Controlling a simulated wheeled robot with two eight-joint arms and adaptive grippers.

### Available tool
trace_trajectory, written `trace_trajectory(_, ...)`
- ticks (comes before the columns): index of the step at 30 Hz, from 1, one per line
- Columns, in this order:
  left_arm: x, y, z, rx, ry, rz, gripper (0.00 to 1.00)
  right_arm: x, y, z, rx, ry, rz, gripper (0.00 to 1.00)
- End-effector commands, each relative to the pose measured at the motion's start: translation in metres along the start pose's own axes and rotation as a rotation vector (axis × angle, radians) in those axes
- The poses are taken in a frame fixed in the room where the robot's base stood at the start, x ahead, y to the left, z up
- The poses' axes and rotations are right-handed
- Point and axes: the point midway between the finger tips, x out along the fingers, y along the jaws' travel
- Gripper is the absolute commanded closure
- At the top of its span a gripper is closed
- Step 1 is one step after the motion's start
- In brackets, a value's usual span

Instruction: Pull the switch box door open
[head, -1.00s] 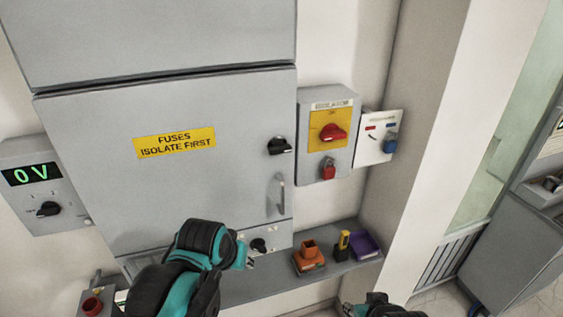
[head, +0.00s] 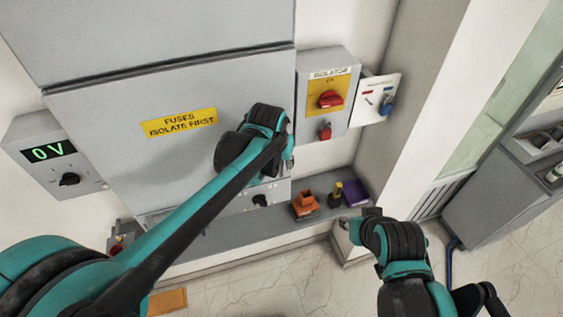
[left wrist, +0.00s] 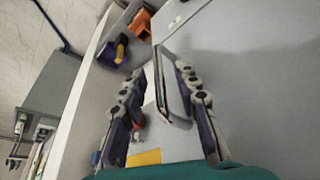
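The grey switch box door (head: 150,165) is shut and bears a yellow "FUSES ISOLATE FIRST" label (head: 178,122). My left gripper (head: 287,163) is at the door's right edge and hides the handle in the head view. In the left wrist view the pale upright handle (left wrist: 172,85) stands between the two spread fingers of my left gripper (left wrist: 160,90). The gripper is open, and I see no clear contact with the handle. My right gripper (head: 352,226) is low, in front of the shelf and away from the door; its opening is unclear.
The isolator box (head: 327,95) with a red knob and red padlock is right of the door. A white panel (head: 376,97) with a blue padlock sits beside it. A 0 V meter (head: 50,152) is left.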

Motion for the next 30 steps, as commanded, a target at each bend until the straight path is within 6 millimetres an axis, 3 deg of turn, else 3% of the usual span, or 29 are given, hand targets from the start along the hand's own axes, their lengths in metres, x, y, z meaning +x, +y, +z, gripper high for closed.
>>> trace_trajectory(6, 0.017, 0.000, 0.000, 0.000, 0.000, 0.000, 0.69, -0.001, 0.000, -0.001, 0.000, 0.000, 0.000, 0.66)
trace_trajectory(13, 0.018, 0.000, 0.000, 0.000, 0.000, 0.000, 0.69, -0.001, 0.000, -0.001, 0.000, 0.000, 0.000, 0.66)
trace_trajectory(14, 0.018, 0.000, 0.000, 0.000, 0.000, 0.000, 0.72, -0.001, 0.000, -0.001, 0.000, 0.000, 0.000, 0.66)
trace_trajectory(17, 0.018, 0.000, 0.000, 0.000, 0.000, 0.000, 0.98, -0.001, 0.000, -0.001, 0.000, 0.000, 0.000, 0.66)
trace_trajectory(18, 0.018, 0.000, 0.000, 0.000, 0.000, 0.000, 1.00, -0.001, 0.000, -0.001, 0.000, 0.000, 0.000, 0.66)
trace_trajectory(26, 0.017, 0.001, 0.002, 0.000, 0.000, 0.000, 1.00, -0.001, 0.000, -0.001, 0.000, 0.000, 0.000, 0.66)
trace_trajectory(30, 0.012, 0.007, 0.012, 0.003, 0.000, 0.001, 1.00, -0.003, 0.000, -0.002, 0.000, 0.000, 0.000, 0.66)
